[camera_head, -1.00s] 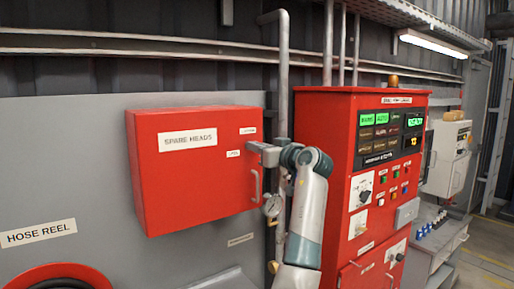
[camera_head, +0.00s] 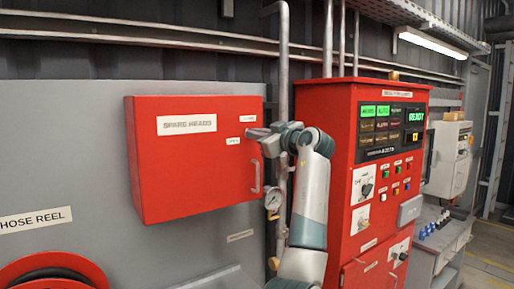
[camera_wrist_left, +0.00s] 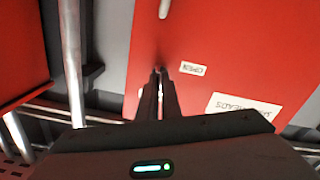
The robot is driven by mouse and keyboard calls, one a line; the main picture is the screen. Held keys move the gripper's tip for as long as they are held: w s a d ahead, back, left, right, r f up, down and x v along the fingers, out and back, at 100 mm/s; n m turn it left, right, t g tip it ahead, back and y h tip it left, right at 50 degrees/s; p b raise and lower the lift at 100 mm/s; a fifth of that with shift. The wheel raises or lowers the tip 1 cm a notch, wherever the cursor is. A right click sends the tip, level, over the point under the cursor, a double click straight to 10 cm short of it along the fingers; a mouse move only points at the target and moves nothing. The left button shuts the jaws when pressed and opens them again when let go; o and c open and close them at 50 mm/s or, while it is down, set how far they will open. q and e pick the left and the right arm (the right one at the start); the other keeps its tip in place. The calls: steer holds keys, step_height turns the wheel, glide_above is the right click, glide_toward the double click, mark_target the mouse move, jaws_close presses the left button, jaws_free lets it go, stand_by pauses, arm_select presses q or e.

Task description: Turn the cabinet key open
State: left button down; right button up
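The red cabinet (camera_head: 195,175) hangs on the grey wall, its door shut, with a SPARE HEADS label. A small OPEN label (camera_wrist_left: 192,68) is upside down in the left wrist view, just right of my fingertips. My left gripper (camera_head: 254,134) is at the upper right of the cabinet door, below another small label (camera_head: 248,118). In the left wrist view its fingers (camera_wrist_left: 159,75) are nearly together at the door face, closed around the spot of the small key, which they almost wholly hide. My right gripper is out of view.
A door handle (camera_head: 256,177) and a pressure gauge (camera_head: 272,199) are just below the gripper. A vertical pipe (camera_head: 283,65) runs behind my arm. The red control panel (camera_head: 337,140) stands close on the right. A hose reel (camera_head: 45,275) is at lower left.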

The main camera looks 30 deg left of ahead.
arm_select(q)
steer(key=shift+s+f+n+b, duration=0.1)
steer(key=shift+n+b, duration=1.6)
steer(key=shift+n, duration=1.8)
steer(key=shift+f+n+b, duration=0.1)
steer(key=shift+n+b, duration=1.6)
steer(key=shift+n, duration=1.8)
steer(key=c, duration=2)
jaws_free()
steer(key=shift+a, duration=0.1)
